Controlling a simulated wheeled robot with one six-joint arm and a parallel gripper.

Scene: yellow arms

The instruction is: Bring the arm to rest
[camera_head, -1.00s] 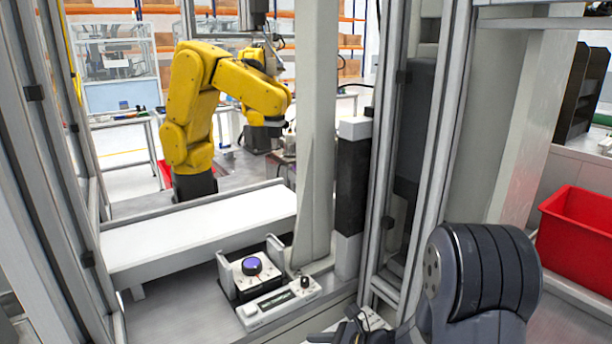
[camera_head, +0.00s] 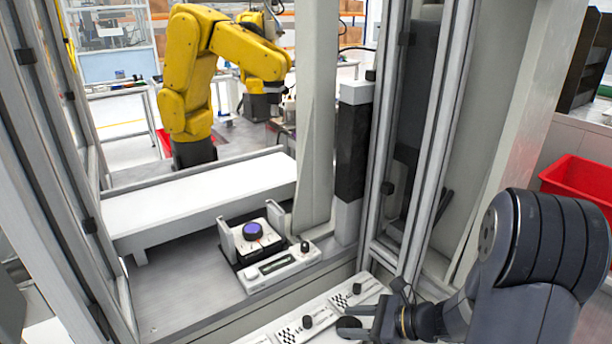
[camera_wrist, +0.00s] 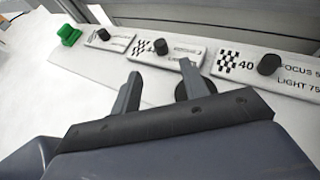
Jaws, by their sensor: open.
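My dark grey arm reaches in from the bottom right of the head view. My gripper (camera_head: 372,322) is low over the white ledge at the bottom of that view. The wrist view shows my gripper (camera_wrist: 160,75) with its two fingers apart and nothing between them. The fingers point at a row of white control panels (camera_wrist: 172,52) with black knobs and checkered labels. A dark round thing is partly hidden by the right finger; I cannot tell whether they touch.
The panels also show in the head view (camera_head: 345,298). A green block (camera_wrist: 68,36) lies at the left end. A yellow robot arm (camera_head: 195,70) stands beyond a white bench. A red bin (camera_head: 575,182) is at right.

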